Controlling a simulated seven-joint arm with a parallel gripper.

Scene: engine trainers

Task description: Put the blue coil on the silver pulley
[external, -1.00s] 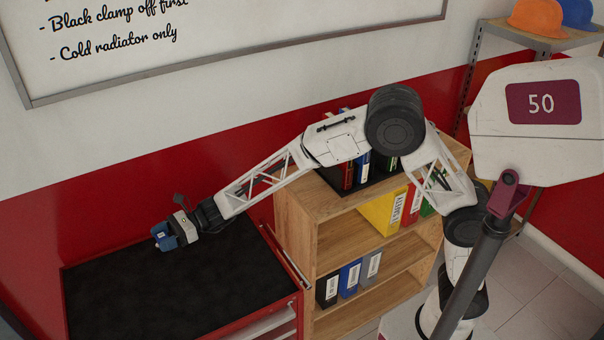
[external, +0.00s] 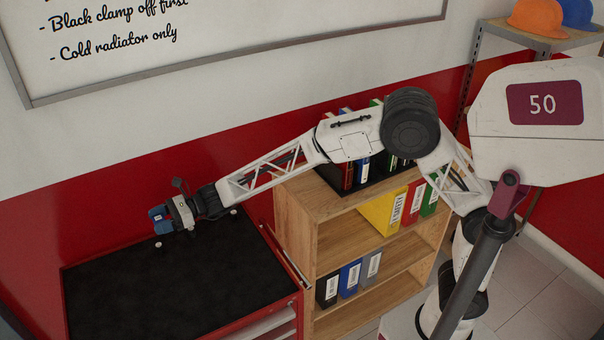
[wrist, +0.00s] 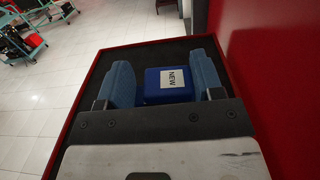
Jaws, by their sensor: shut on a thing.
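The blue coil (wrist: 155,97) is a blue block with a white label reading "NEW". It lies between the two blue finger pads of my gripper (wrist: 166,82) in the wrist view, and the gripper is shut on it. In the external view my gripper (external: 161,220) is over the back part of the black-topped red cabinet, apparently above the surface. The coil cannot be told from the blue fingers there. I see no silver pulley in either view.
The black top (external: 170,290) of the red cabinet is mostly bare. Two small pale knobs show on it near the gripper, one at left (external: 158,245) and one at right (external: 233,211). A red wall is behind, and a wooden shelf with binders (external: 310,205) stands to the right.

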